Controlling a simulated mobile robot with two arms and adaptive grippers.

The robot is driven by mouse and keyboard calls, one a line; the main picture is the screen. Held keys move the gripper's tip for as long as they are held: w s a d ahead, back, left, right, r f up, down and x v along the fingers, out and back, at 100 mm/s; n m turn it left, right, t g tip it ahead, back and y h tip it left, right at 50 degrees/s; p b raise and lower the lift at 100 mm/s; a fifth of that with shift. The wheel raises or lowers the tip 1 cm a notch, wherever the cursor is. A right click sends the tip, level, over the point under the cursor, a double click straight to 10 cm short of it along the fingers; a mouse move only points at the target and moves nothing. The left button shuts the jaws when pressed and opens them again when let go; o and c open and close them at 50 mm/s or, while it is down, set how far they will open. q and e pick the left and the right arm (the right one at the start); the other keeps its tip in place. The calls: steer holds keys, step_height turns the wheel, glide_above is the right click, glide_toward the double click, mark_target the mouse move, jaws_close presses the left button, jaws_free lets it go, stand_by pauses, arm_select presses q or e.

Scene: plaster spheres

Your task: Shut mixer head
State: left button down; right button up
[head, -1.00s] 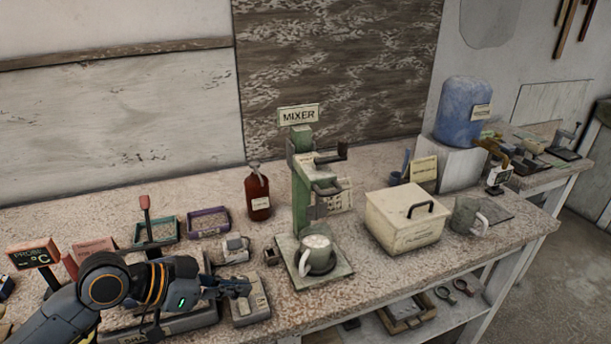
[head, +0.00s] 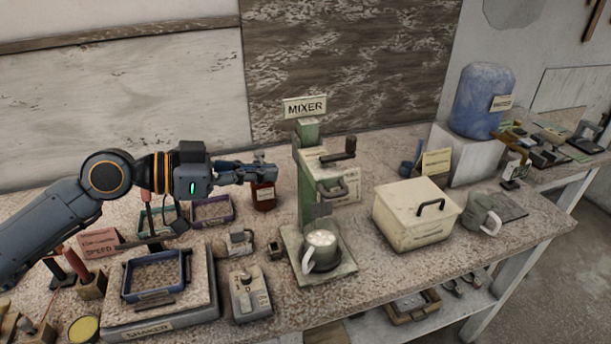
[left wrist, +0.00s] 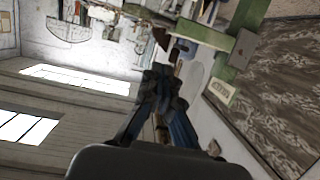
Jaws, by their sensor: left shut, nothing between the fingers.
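The green mixer (head: 309,205) stands upright on its base plate, under a MIXER sign (head: 305,107). In the left wrist view the shut fingers (left wrist: 163,85) point toward the green mixer frame (left wrist: 238,40). My right gripper is not in view.
A cream lidded box (head: 415,215) and a grey-green mug (head: 480,215) stand right of the mixer. A shaker (head: 160,315) with a blue tray and small devices fill the front left. A blue water jug (head: 483,100) stands at the back right.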

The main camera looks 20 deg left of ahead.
arm_select(q)
steer(key=w+d+f+p, duration=0.4)
steer(key=d+f, duration=0.1)
steer(key=d, duration=0.1)
steer(key=shift+w+d, duration=0.15)
steer(key=shift+w, duration=0.2)
step_height(320, 180, down, 13)
steer(key=b, duration=1.2)
steer(key=shift+r, duration=0.2)
